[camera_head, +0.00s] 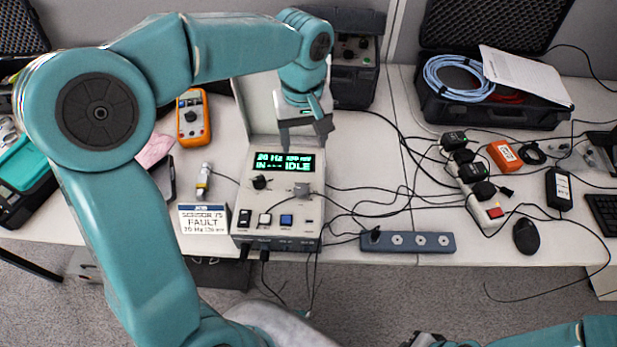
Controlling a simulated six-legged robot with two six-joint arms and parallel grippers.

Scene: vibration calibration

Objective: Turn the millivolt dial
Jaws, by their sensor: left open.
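The calibration box (247,222) stands on the table with a lit screen (284,162) that seems to read 20 Hz, a small mV value and IDLE. Two dials sit below the screen: a black one (260,182) at left and a greyish one (303,189) at right. Their labels are too small to read, so I cannot tell which is the millivolt dial. My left gripper (304,142) is open and empty, above the box's upper right part, apart from both dials. A dark part of my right gripper (426,341) shows at the bottom edge, its jaws unclear.
A blue-grey strip (407,242), loose cables, a power strip (487,213) and a mouse (527,236) lie to the right. A black case (354,72) stands behind.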

